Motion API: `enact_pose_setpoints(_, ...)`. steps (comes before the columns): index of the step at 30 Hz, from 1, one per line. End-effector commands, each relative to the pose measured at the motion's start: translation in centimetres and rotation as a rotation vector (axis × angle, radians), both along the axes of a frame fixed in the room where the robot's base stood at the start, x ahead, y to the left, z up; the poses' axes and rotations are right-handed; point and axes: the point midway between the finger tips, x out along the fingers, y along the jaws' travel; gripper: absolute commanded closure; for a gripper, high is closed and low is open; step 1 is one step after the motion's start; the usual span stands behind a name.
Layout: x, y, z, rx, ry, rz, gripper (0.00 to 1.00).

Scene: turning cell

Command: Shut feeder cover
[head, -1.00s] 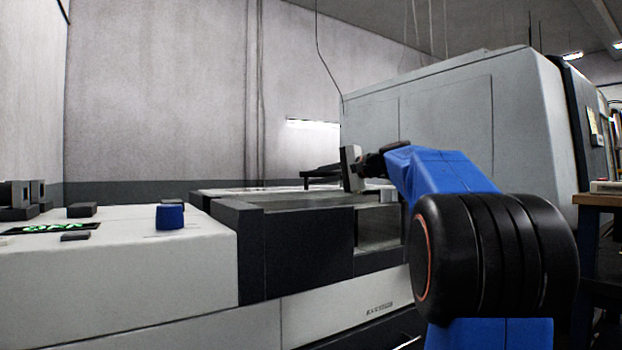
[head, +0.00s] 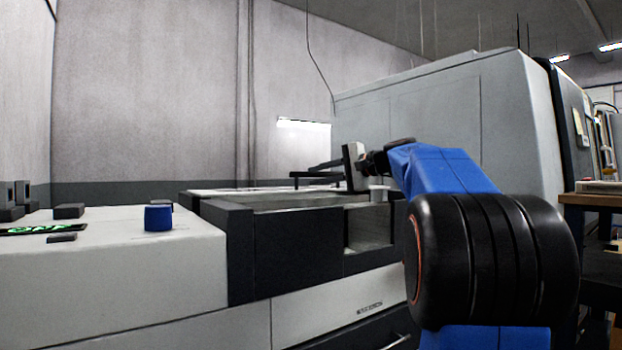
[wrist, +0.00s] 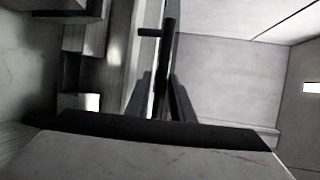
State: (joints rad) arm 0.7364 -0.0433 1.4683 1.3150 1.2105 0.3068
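The feeder (head: 285,252) is a long low machine with a white body and a dark upper frame. Its top shows a recessed opening (head: 290,202) in the head view. A pale flat panel (head: 235,191) lies along its far side; I cannot tell for sure whether this is the cover. My gripper (head: 312,176) is above the far right part of the feeder, its dark fingers pointing left. It also shows in the wrist view (wrist: 168,70), where dark bars overlap beside a pale long edge. I cannot make out the finger gap or any held thing.
A blue knob (head: 158,218) and small dark blocks (head: 69,211) stand on the white top at left. A large grey machine housing (head: 430,120) rises behind my arm. A wooden-topped bench (head: 588,200) is at the right.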

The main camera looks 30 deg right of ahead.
Motion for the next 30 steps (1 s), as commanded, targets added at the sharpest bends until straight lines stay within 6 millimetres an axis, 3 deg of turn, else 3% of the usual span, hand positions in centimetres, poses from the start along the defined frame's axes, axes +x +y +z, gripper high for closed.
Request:
enact_pose_setpoints(18,-9.2,-4.4,1.9,0.000,0.000,-0.004,0.78)
enact_pose_setpoints(30,-12.3,-5.7,2.5,0.001,0.000,-0.001,0.78)
